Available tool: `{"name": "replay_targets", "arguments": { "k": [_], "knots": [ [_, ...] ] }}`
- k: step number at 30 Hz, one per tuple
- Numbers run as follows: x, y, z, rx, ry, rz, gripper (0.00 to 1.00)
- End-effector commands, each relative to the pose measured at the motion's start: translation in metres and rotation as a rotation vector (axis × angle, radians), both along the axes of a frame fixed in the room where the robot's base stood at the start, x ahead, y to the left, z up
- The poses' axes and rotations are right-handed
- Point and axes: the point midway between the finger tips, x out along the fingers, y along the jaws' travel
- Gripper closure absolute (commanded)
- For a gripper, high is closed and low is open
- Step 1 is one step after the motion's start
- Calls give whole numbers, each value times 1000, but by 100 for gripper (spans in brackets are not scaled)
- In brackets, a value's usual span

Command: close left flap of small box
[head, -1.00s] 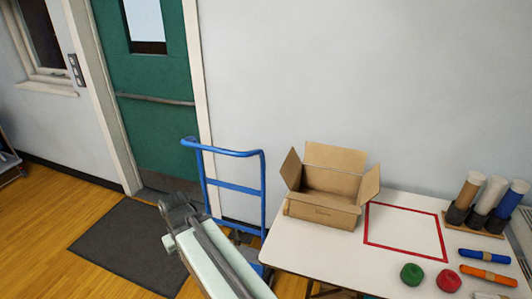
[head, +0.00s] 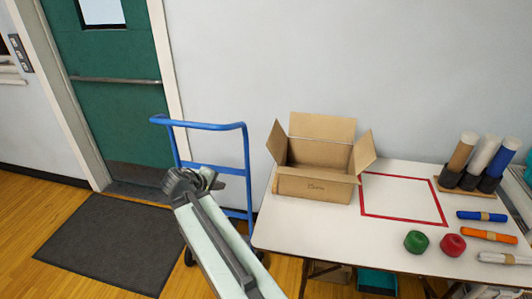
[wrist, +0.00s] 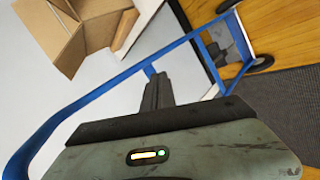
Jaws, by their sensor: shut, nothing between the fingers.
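The small box (head: 315,188) is an open brown cardboard box on the white table, near its left edge. Its left flap (head: 277,142) stands up and leans outward. The right flap (head: 364,152) sticks outward and the back flap (head: 322,126) stands up. A front flap hangs or tilts forward over the front wall; its exact angle is hard to tell. My gripper (head: 208,179) is left of the box, in front of the blue trolley and apart from the flap. In the wrist view its fingers (wrist: 156,92) are together and empty, with part of the box (wrist: 82,32) at upper left.
The blue trolley (head: 248,165) stands close behind my gripper, left of the table (head: 300,232). A red square outline (head: 362,205) lies right of the box, then green (head: 416,242) and red (head: 452,245) rolls, and tubes in a rack. A dark mat (head: 105,245) lies before the green door.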

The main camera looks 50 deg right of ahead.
Motion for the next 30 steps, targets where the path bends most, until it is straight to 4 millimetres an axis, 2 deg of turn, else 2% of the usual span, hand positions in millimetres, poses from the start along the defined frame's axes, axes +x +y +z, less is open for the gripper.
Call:
{"name": "replay_targets", "arguments": {
  "k": [1,3,6,9,13,20,30],
  "knots": [
    [-2,-47,-20,-169,15,27,100],
    [-5,-100,-1,-413,70,84,100],
    [-8,-145,26,-693,184,162,100],
    [-8,-165,45,-875,289,223,100],
    [-6,-174,59,-980,364,262,100],
    [-3,-182,66,-991,375,264,100],
    [19,-243,74,-990,374,263,100]
  ]
}}
